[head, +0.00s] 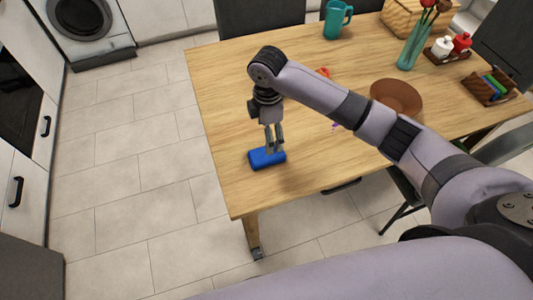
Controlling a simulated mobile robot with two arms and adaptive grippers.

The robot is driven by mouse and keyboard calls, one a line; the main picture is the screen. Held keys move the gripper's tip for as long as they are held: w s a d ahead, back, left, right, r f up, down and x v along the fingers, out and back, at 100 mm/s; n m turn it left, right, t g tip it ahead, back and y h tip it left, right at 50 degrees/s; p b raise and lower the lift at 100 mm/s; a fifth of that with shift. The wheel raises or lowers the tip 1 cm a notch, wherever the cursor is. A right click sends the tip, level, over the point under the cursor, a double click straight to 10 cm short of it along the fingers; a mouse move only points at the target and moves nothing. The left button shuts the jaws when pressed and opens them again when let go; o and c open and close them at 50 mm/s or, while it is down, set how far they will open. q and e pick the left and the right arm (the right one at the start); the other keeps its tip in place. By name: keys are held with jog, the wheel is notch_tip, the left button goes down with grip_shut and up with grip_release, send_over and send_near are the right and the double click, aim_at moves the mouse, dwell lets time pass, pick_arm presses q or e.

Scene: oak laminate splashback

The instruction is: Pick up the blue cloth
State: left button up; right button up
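The blue cloth (262,160) looks like a small folded block and lies near the left front part of the wooden table. My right gripper (273,150) points straight down over it, with its fingertips at the cloth's top and back edge. The fingers look a little apart, but I cannot tell whether they grip the cloth. The cloth appears to be at table level. My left gripper is out of view.
A brown plate (397,96) lies behind my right forearm. The table's left side is clear.

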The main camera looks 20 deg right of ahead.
aim_at(266, 156)
notch_tip(266, 156, down, 10)
jog(key=shift+a+r+p, duration=0.1)
jog(key=shift+r+p, duration=0.05)
jog(key=shift+p, duration=0.55)
jog(key=shift+c, duration=0.6)
jog(key=c, duration=1.1)
